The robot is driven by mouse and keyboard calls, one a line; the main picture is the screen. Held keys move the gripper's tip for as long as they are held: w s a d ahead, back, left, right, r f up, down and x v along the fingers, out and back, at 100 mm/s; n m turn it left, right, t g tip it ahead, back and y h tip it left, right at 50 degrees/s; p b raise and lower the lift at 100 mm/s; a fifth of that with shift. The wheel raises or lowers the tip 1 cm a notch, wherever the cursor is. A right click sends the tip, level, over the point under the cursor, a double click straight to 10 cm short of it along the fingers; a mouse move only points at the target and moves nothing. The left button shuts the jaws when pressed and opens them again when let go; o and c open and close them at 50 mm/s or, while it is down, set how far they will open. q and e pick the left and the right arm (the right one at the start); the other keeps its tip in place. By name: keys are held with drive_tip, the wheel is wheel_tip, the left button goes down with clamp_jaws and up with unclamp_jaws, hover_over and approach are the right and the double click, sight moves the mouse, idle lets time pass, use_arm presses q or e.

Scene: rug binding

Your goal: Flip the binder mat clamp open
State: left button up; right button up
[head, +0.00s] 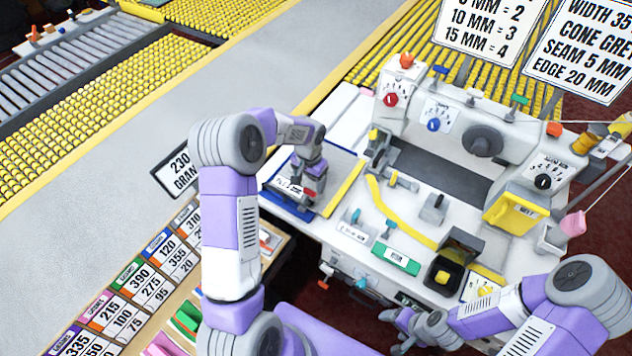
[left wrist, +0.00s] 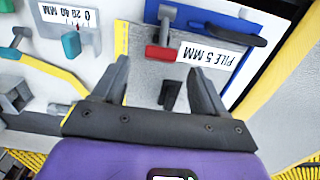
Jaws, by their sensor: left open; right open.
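In the left wrist view, a clamp-like fitting with a red block (left wrist: 160,53), a grey post and a dark handle (left wrist: 232,36) sits by a "PILE 5 MM" label. I cannot tell whether it is open or shut. It lies at the edge of a grey mat (left wrist: 148,84) with blue (left wrist: 243,78) beyond. My left gripper (left wrist: 158,68) is open and empty, its fingers pointing toward the red block. In the head view my left gripper (head: 300,192) hangs over the mat board (head: 341,163) and hides most of the fitting. My right gripper (head: 394,325) is open below the machine's front edge.
The white binding machine (head: 410,215) carries dials, a yellow tape path and a yellow block (head: 513,212). Label cards (head: 130,285) lie at lower left. A grey walkway (head: 130,130) runs behind.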

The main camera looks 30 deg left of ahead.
sight(306, 198)
use_arm(q)
wheel_tip(306, 198, down, 7)
drive_tip(key=shift+s+a+f, duration=0.1)
drive_tip(key=shift+f, duration=0.05)
idle(0.4)
drive_tip(key=c, duration=1)
drive_tip(key=shift+o, duration=0.2)
drive_tip(key=s+t+b, duration=0.1)
drive_tip(key=t+b, duration=0.2)
drive_tip(key=b, duration=0.2)
drive_tip(key=s+r+t+b, duration=0.1)
drive_tip(key=t+b, duration=0.2)
drive_tip(key=b, duration=0.2)
drive_tip(key=s+r+t+b, duration=0.1)
drive_tip(key=s+t+b, duration=0.1)
drive_tip(key=b, duration=0.4)
drive_tip(key=shift+a+t+h, duration=0.15)
drive_tip(key=shift+t+h, duration=0.15)
drive_tip(key=shift+t, duration=0.5)
drive_tip(key=shift+s+r+t+b, duration=0.1)
drive_tip(key=shift+s+t+b, duration=0.15)
drive_tip(key=shift+t+b, duration=0.45)
drive_tip(key=shift+s+r+t+b, duration=0.1)
drive_tip(key=shift+s+t+b, duration=0.1)
drive_tip(key=shift+t+b, duration=0.5)
drive_tip(key=o, duration=1)
drive_tip(key=shift+c, duration=0.2)
